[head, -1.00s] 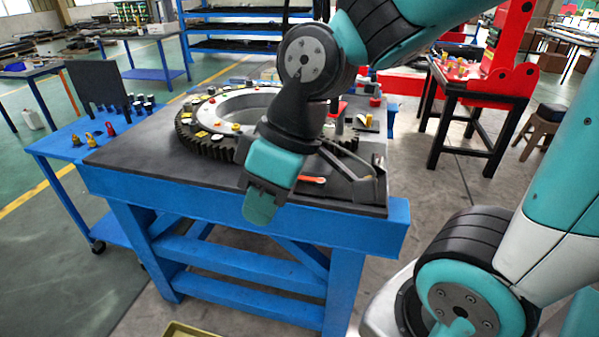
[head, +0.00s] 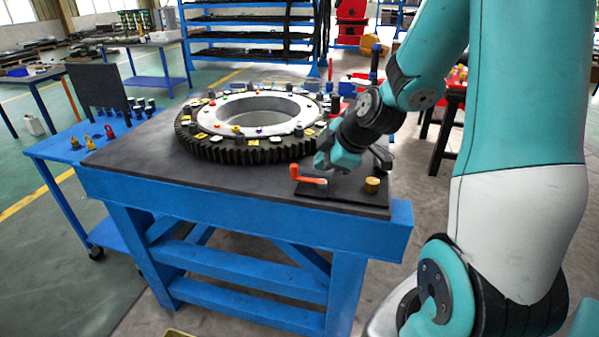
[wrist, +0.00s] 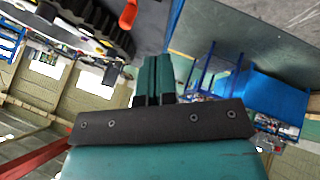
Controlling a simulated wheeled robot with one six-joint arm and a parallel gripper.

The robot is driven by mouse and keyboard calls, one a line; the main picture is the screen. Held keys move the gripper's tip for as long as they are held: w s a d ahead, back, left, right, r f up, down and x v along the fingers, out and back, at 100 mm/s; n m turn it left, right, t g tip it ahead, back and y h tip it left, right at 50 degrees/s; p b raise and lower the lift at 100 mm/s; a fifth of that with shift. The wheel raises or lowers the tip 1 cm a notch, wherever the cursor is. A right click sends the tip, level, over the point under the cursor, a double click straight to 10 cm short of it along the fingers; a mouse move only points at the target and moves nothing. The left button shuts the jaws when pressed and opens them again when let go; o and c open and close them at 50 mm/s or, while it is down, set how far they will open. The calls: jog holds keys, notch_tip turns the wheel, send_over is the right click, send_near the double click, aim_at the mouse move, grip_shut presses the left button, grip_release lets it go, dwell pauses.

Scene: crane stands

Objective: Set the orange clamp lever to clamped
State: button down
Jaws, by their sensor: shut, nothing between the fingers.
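The orange clamp lever (head: 308,178) sits on a dark plate (head: 340,198) at the front right of the blue workbench. Its upright orange knob end is on the left, and its arm runs to the right. In the wrist view an orange piece (wrist: 128,14), apparently the lever, shows at the top edge, partly cut off. My gripper (head: 324,162) is shut and empty, just above and behind the lever's arm in the head view. Whether it touches the lever cannot be told. In the wrist view my fingers (wrist: 155,75) are together, with nothing between them.
A large black toothed ring (head: 215,150) with small parts on it fills the back of the blue workbench (head: 240,208). A yellow-brown knob (head: 372,185) stands right of the lever. A blue side cart (head: 62,148) stands at the left. The bench's left front is clear.

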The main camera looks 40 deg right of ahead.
aim_at(304, 180)
jog(key=shift+w+d+f+p, duration=0.1)
jog(key=shift+w+f+p, duration=0.3)
jog(key=shift+w+f, duration=1.05)
jog(key=shift+w+d+f+p, duration=0.1)
jog(key=shift+w+f+p, duration=0.3)
jog(key=shift+w+f, duration=1)
jog(key=shift+w+d+f+p, duration=0.1)
jog(key=shift+w+f+p, duration=0.3)
jog(key=shift+w+f, duration=1.05)
jog(key=shift+w+r, duration=0.35)
jog(key=shift+r, duration=0.05)
